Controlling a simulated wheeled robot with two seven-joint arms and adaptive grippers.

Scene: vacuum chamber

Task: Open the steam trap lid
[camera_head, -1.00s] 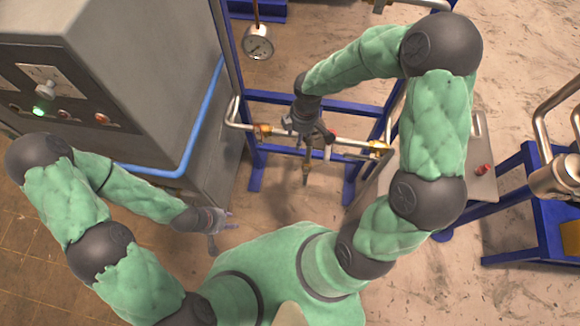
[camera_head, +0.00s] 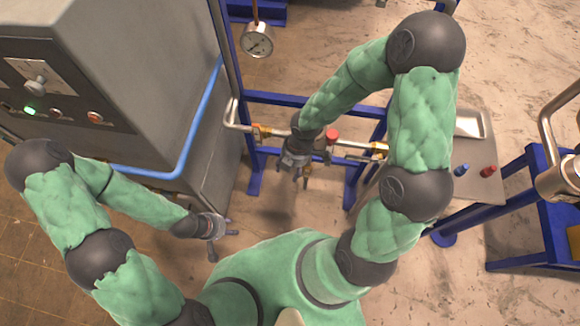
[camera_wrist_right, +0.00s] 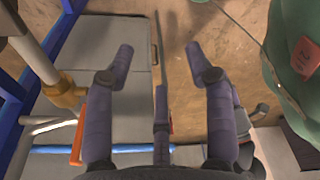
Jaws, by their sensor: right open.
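A round red cap (camera_head: 332,136) stands on the horizontal metal pipe with brass fittings, in the blue frame; it looks like the steam trap's lid, but I cannot tell for sure. My right gripper (camera_head: 299,172) is just left of and below it in the head view, apart from it. A brass fitting (camera_wrist_right: 64,94) shows at the left of that view, outside the fingers. My left gripper (camera_head: 222,238) hangs empty beside the grey cabinet, its fingers spread, far from the pipe.
The grey cabinet (camera_head: 150,60) with a blue hose (camera_head: 196,125) stands at the left. A pressure gauge (camera_head: 257,42) is above the pipe (camera_head: 350,145). A small table at right carries a metal tray (camera_head: 470,125), a blue piece (camera_head: 461,169) and a red piece (camera_head: 488,171).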

